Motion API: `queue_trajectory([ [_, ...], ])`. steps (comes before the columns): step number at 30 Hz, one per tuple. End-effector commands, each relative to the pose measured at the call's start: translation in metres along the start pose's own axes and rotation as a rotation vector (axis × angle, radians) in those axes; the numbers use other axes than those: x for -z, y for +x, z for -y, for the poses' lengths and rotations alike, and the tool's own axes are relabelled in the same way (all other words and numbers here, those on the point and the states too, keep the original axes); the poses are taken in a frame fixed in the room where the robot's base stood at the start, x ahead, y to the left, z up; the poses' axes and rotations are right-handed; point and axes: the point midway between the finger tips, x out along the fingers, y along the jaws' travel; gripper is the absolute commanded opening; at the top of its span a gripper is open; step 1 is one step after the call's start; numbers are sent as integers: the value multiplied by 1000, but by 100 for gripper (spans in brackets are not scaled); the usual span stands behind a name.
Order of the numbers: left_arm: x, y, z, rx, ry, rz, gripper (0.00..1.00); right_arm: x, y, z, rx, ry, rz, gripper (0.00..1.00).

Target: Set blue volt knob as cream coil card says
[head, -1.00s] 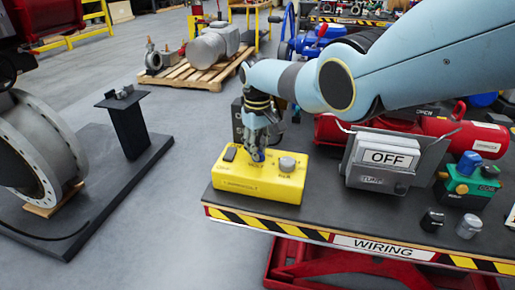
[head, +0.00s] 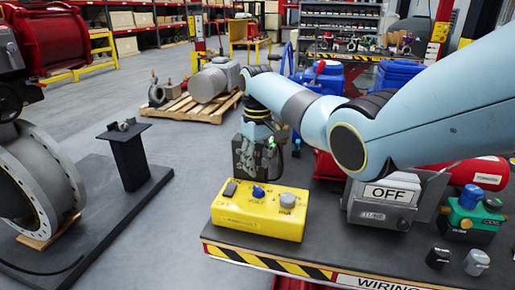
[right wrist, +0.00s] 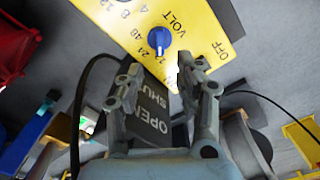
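The blue volt knob (head: 258,191) stands on top of the yellow box (head: 228,212), beside a grey knob (head: 287,200). In the right wrist view the blue knob (right wrist: 159,42) sits beside printed numbers, VOLT and OFF. The number its white mark points at is too small to tell surely. My right gripper (head: 262,170) is raised above and behind the box, apart from the knob. In the right wrist view its fingers (right wrist: 158,72) are spread and empty. I cannot make out which card is the cream coil card. My left gripper is not in view.
A grey box with a pale OFF plate (head: 388,194) stands right of the yellow box. A green box with a blue top (head: 470,209) is at far right. Two small knobs (head: 438,257) lie near the front. A dark OPEN/SHUT plate (right wrist: 150,107) shows behind my fingers.

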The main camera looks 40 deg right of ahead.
Motion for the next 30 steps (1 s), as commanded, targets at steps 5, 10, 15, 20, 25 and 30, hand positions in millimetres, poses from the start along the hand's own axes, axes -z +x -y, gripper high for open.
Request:
queue_trajectory([
  [5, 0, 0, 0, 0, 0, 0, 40, 0, -33, -1, -1, 1, -2, 36],
  [10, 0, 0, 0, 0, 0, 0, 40, 0, -48, -1, -1, 0, 0, 36],
  [15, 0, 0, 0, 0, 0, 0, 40, 0, -50, 0, -1, 0, 1, 36],
  [20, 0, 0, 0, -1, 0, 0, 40, 0, -50, 0, -1, 0, 0, 36],
  [25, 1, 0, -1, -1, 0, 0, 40, 0, -50, 0, -1, 0, 0, 36],
  [30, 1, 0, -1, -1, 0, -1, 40, -9, -37, 2, -10, -5, -4, 36],
])
